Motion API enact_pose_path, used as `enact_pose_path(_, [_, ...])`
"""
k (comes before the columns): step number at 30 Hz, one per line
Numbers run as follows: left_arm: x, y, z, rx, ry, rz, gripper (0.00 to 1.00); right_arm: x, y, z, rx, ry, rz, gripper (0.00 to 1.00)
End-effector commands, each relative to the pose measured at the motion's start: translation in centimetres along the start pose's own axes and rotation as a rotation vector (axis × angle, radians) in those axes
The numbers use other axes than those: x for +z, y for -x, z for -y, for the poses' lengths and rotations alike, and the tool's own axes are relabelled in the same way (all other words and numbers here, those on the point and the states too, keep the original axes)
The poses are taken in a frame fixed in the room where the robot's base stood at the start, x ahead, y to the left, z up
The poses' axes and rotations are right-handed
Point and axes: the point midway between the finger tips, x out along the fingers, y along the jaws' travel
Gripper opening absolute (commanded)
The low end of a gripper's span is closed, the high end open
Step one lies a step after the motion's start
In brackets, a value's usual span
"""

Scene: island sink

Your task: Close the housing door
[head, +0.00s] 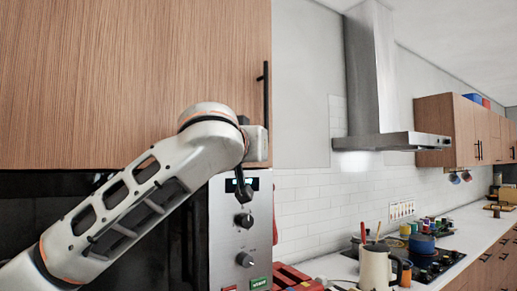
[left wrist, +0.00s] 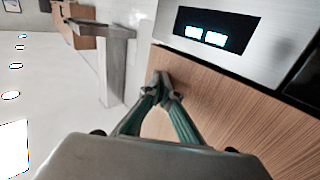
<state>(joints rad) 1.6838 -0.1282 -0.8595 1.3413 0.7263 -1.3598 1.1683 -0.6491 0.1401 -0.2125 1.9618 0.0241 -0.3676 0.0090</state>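A large wood-grain door panel (head: 130,75) fills the upper left of the head view, with a black vertical bar handle (head: 266,105) near its right edge. I cannot tell from these frames how far it stands open. In the left wrist view, a wood-grain panel (left wrist: 235,105) lies beside a steel control panel. My left gripper (left wrist: 161,80) has its fingertips together near that panel's edge, with nothing visible between them; I cannot tell if they touch it. In the head view my left arm reaches across below the door, and its fingers are mostly hidden. My right gripper is not in view.
A steel appliance panel with knobs (head: 241,245) stands below the door. A range hood (head: 380,140) hangs to the right. Open air lies right of the door.

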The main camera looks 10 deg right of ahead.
Motion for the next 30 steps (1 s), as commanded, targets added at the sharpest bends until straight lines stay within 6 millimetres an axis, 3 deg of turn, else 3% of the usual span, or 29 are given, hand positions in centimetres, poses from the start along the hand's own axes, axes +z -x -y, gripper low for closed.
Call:
enact_pose_path(1, [-0.1, -0.2, 1.0, -0.019, 0.000, -0.001, 0.00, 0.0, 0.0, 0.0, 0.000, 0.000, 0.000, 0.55])
enact_pose_path(10, [-0.1, 1.3, 1.0, -0.019, 0.000, -0.001, 0.00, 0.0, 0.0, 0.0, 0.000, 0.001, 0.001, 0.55])
enact_pose_path(24, [-0.1, 10.0, -0.1, -0.002, 0.000, -0.004, 0.00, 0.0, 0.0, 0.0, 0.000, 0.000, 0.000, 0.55])
enact_pose_path(30, [-0.2, 12.0, -0.2, -0.001, -0.002, -0.003, 0.00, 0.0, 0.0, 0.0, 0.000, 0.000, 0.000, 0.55])
